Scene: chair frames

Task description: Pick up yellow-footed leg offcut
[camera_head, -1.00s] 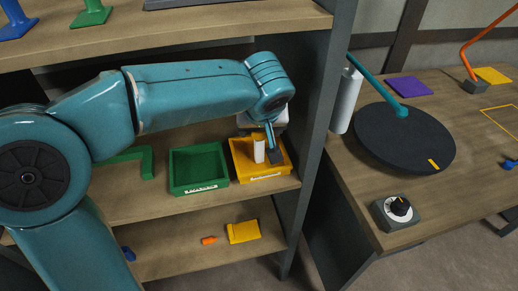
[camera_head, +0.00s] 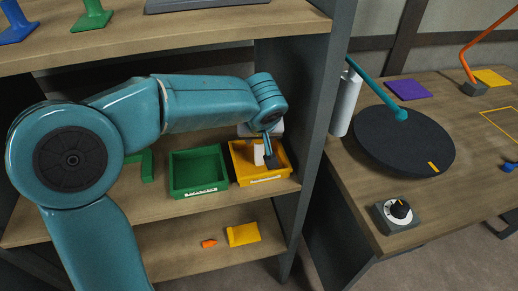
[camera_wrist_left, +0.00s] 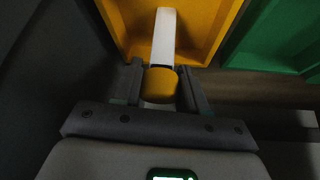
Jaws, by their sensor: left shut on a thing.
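The leg offcut shows in the left wrist view as a pale bar (camera_wrist_left: 164,38) with a yellow foot (camera_wrist_left: 159,82). My left gripper (camera_wrist_left: 160,88) is shut on it at the yellow foot, one finger on each side. The pale bar reaches away from the fingers over the yellow bin (camera_wrist_left: 195,55). In the head view the left gripper (camera_head: 270,159) is at the yellow bin (camera_head: 262,180), and the pale part of the offcut (camera_head: 259,155) shows beside the fingers. The yellow foot is hard to make out there. My right gripper is not in view.
A green bin (camera_head: 198,189) stands left of the yellow bin on the same shelf. A dark upright panel (camera_head: 305,130) is close on the right, and the upper shelf (camera_head: 190,38) is above. A yellow piece (camera_head: 243,234) and an orange piece (camera_head: 209,244) lie on the lower shelf.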

